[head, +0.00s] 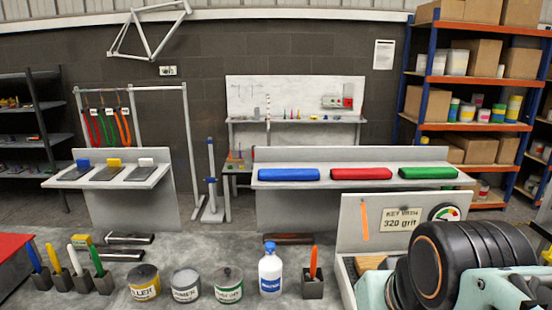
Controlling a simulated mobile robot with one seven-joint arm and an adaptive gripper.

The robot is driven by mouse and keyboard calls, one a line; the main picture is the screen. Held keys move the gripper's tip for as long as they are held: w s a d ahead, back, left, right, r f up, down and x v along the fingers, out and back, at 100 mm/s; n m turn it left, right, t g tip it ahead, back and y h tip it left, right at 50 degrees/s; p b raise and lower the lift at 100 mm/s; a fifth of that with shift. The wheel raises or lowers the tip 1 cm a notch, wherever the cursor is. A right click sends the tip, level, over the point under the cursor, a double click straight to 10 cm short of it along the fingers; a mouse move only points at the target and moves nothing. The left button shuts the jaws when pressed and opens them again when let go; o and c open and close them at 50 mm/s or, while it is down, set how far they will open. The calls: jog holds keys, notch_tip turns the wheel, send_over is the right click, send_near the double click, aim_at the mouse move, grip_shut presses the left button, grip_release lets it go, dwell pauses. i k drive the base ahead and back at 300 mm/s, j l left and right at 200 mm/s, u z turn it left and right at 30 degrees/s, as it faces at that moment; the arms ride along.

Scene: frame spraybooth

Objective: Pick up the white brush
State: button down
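A white upright handle (75,260), which looks like the white brush, stands in a small dark block holder (83,282) at the front left. It leans slightly left, and its lower end is hidden in the holder. A yellow handle (54,258) and a blue handle (34,258) stand to its left, and a green handle (97,261) to its right, each in a similar holder. My black and pale green arm parts fill the lower right corner. My gripper cannot be made out in this view.
Tins (186,285) and a white bottle (270,272) with a blue cap stand right of the handles. An orange handle (313,262) stands in another holder beyond them. A red surface (12,245) lies at the far left. A panel marked 320 grit (380,222) stands near my arm.

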aim_at(74, 257)
jog(key=u, duration=1.7)
jog(key=z, duration=2.2)
jog(key=u, duration=2.2)
